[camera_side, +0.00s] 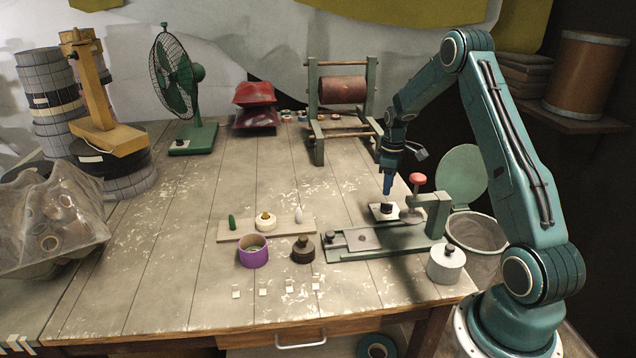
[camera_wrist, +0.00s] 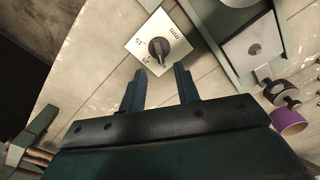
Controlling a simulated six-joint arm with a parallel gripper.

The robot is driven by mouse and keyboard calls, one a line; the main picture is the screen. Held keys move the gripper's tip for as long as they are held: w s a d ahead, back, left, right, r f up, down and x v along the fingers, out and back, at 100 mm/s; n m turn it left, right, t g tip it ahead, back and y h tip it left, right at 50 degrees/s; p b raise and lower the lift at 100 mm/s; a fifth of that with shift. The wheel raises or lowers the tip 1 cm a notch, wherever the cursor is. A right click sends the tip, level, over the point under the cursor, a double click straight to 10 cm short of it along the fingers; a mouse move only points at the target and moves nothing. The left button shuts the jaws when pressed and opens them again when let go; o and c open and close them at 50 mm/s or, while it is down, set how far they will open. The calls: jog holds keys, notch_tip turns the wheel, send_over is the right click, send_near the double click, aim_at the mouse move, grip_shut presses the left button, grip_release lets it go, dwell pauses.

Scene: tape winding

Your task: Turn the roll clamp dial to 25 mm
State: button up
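The roll clamp dial is a dark knob (camera_wrist: 158,48) on a white square plate (camera_wrist: 178,42) marked "mm" and "15". In the side view the dial (camera_side: 386,209) sits at the back of the green clamp base (camera_side: 345,255). My gripper (camera_wrist: 160,84) is open and empty, its two blue fingers apart just short of the knob in the wrist view. In the side view my gripper (camera_side: 387,191) points down just above the dial.
A red knob (camera_side: 418,179) on a post and a green upright bracket (camera_side: 436,205) stand close right of the dial. A grey canister (camera_side: 446,262), a dark weight (camera_side: 303,250) and a purple roll (camera_side: 253,250) stand near.

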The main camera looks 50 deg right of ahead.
aim_at(386, 203)
jog(key=shift+f, duration=3)
grip_shut()
